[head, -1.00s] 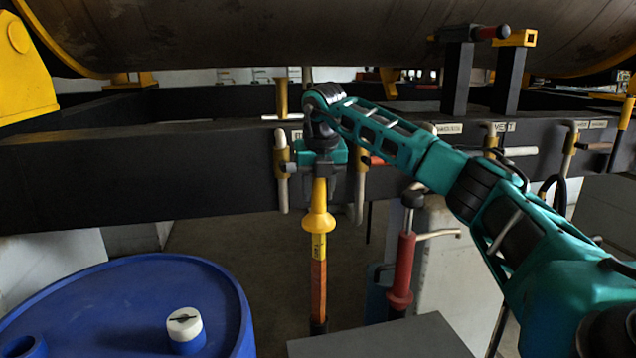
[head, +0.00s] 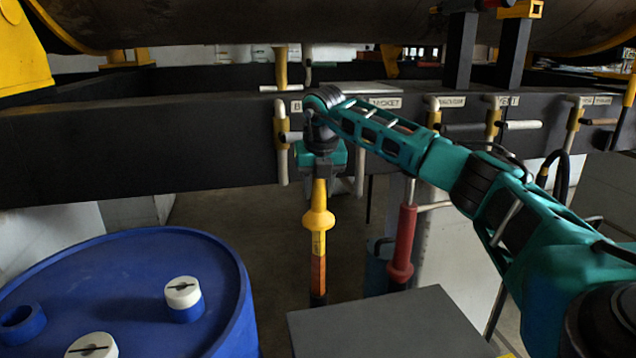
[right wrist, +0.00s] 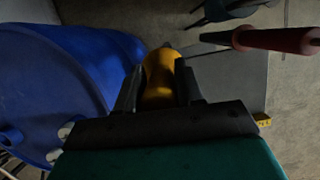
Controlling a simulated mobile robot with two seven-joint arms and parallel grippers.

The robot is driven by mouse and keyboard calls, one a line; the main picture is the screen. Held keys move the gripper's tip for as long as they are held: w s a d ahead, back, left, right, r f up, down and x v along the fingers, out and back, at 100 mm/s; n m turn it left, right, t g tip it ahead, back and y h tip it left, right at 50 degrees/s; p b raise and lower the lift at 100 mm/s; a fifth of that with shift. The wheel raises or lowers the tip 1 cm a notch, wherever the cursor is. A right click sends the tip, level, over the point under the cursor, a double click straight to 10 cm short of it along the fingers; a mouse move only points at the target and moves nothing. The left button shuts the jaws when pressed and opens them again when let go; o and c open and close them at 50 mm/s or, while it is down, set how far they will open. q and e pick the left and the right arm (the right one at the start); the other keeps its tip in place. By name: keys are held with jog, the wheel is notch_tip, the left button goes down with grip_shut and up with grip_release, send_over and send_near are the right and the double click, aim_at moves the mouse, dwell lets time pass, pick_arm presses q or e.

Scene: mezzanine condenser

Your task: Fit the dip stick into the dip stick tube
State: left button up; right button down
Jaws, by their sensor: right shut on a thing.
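My right gripper (head: 320,178) is shut on the top of a yellow and orange stick with a round collar and dark tip, which I take for the dip stick (head: 318,240). The stick hangs upright in front of the dark beam, its lower end in the air left of the grey box as seen. In the right wrist view its yellow top (right wrist: 160,80) sits between the dark fingers. I cannot tell which fitting is the dip stick tube. My left gripper is out of view.
A blue drum (head: 120,275) with white caps stands at the left. A grey box top (head: 385,325) lies below right. A red-sleeved upright (head: 403,245) stands right of the stick. A dark labelled beam (head: 130,160) with pale pipes runs behind, under a large tank (head: 270,20).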

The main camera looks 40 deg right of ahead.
aim_at(318, 262)
jog(key=shift+f+b, duration=0.6)
jog(key=shift+f, duration=0.75)
jog(key=shift+f+b, duration=0.45)
jog(key=shift+f, duration=0.65)
jog(key=shift+f+b, duration=0.5)
jog(key=shift+f, duration=0.7)
jog(key=shift+f+b, duration=0.35)
jog(key=shift+f, duration=0.55)
jog(key=shift+f+b, duration=1.15)
jog(key=shift+f, duration=1.45)
pick_arm(q)
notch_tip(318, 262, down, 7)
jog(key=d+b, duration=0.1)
jog(key=b, duration=0.2)
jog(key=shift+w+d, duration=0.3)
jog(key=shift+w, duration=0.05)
pick_arm(e)
jog(key=shift+f, duration=2.8)
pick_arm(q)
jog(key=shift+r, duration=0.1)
pick_arm(e)
jog(key=c, duration=0.6)
grip_release()
jog(key=shift+c, duration=0.2)
